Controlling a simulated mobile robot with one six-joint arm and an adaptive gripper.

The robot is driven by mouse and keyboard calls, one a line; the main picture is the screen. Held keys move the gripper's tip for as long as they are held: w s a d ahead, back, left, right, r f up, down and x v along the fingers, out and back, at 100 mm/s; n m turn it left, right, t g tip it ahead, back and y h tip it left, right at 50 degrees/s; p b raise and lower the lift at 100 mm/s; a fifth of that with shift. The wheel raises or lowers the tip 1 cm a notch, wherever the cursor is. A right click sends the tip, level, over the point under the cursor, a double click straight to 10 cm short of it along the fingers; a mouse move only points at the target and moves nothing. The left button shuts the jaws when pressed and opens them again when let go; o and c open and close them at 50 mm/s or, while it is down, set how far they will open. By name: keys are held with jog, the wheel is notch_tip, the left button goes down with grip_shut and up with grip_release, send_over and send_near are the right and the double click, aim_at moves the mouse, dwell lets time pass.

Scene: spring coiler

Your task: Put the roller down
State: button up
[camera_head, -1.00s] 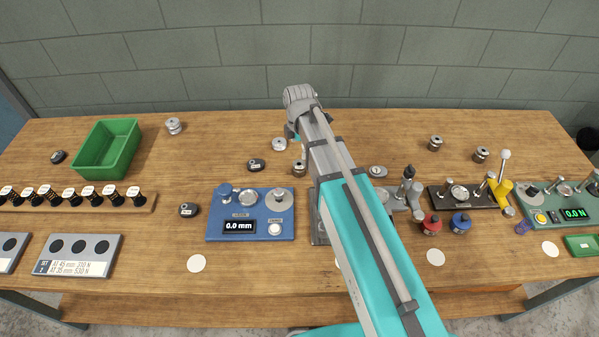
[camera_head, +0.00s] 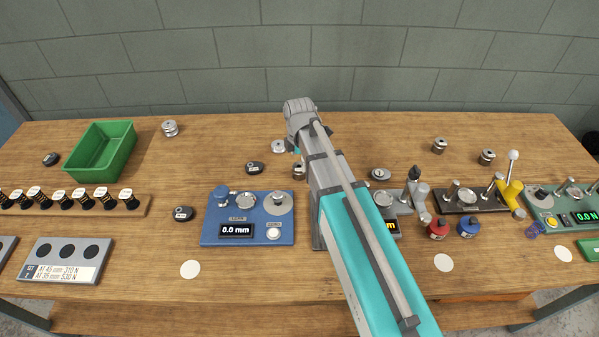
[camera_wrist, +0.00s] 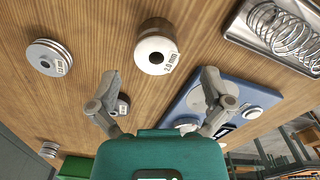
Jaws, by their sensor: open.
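A cylindrical roller with a white face marked 2.0 mm (camera_wrist: 156,50) stands on the wooden table in the wrist view, just beyond my fingertips. It appears to be the small metal piece (camera_head: 299,172) beside my arm in the head view. My gripper (camera_wrist: 160,78) is open, its fingers spread wide and apart from the roller, with nothing between them. A wider grooved metal roller (camera_wrist: 49,57) stands to the left and also shows in the head view (camera_head: 278,146). In the head view my arm hides most of the gripper.
A blue device (camera_head: 248,217) reading 0.0 mm stands close by. A tray with coiled wire (camera_wrist: 285,30) is at the wrist view's upper right. A dark puck (camera_head: 254,168), a green bin (camera_head: 101,150) and other metal rollers (camera_head: 439,146) stand around. The back of the table is mostly clear.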

aim_at(299, 170)
jog(key=shift+f, duration=0.15)
jog(key=shift+w+f+b, duration=0.2)
jog(key=shift+f+b, duration=2.3)
jog(key=shift+b, duration=0.1)
grip_shut()
jog(key=shift+r, duration=0.2)
notch_tip(299, 170, up, 3)
jog(key=p, duration=0.3)
jog(key=shift+f, duration=0.1)
jog(key=s+d+r+p, duration=0.3)
jog(key=s+r+p, duration=0.7)
jog(key=s, duration=0.3)
jog(key=shift+s, duration=0.3)
